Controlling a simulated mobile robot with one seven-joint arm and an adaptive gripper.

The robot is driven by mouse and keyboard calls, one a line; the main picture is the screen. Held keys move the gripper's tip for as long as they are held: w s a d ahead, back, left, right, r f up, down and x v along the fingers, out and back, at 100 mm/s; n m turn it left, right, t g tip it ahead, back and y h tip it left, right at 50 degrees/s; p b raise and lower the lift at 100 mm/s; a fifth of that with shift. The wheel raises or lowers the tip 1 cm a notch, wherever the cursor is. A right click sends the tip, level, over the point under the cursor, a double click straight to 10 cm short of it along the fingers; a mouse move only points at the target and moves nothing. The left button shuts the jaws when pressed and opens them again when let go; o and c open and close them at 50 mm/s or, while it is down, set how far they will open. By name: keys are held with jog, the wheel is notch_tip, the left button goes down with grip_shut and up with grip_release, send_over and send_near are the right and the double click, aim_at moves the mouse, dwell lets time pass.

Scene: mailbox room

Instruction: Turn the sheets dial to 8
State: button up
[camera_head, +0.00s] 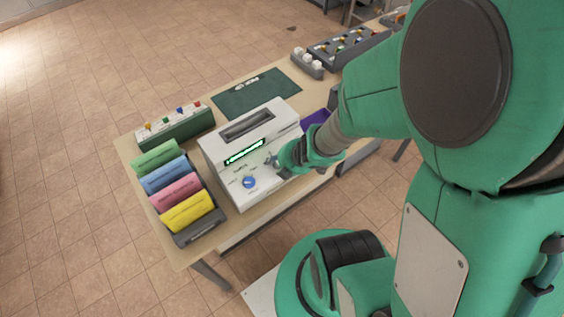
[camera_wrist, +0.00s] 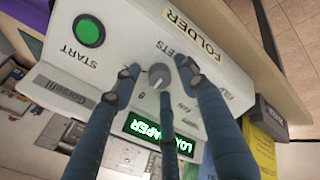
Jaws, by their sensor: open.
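The folder machine (camera_head: 222,153) is a white box on the table, and its front panel (camera_wrist: 120,45) fills much of the wrist view. The sheets dial (camera_wrist: 158,76) is a small grey round knob beside partly covered lettering ending in "ETS". My gripper (camera_wrist: 158,69) is open, with its dark blue fingers on either side of this dial; I cannot tell whether they touch it. In the head view my gripper (camera_head: 273,165) is at the panel and hides the dial. The dial's pointer and number marks are too small or covered to read.
A green START button (camera_wrist: 89,31) and a lit green display (camera_wrist: 150,130) are on the panel. A blue knob (camera_head: 249,182) is left of my gripper. A rack of coloured packs (camera_head: 172,185) stands left of the machine; a green mat (camera_head: 257,94) lies behind.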

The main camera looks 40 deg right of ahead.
jog(key=shift+r, duration=0.15)
jog(key=v, duration=1.1)
jog(key=shift+s+r, duration=0.25)
dwell(0.6)
dwell(0.4)
jog(key=w+d+r+m+t+h, duration=0.1)
jog(key=w+d+r+m+h, duration=0.15)
jog(key=r, duration=0.45)
jog(key=w+d+r+m+t+h, duration=0.1)
jog(key=w+d+r+m+h, duration=0.1)
jog(key=r+m, duration=0.3)
jog(key=w+d+r+m+t+h, duration=0.1)
jog(key=w+d+r+m+h, duration=0.15)
jog(key=r, duration=0.55)
jog(key=s+a+r+m+g+y, duration=0.1)
jog(key=s+a+r+m+y, duration=0.1)
jog(key=a, duration=0.7)
jog(key=s+a+r+m+g+y, duration=0.2)
jog(key=s+a+m+y, duration=0.1)
jog(key=s+a, duration=0.4)
jog(key=a+y, duration=0.1)
jog(key=a, duration=0.1)
jog(key=shift+s+a+m+g+y, duration=0.3)
jog(key=shift+a+m, duration=0.1)
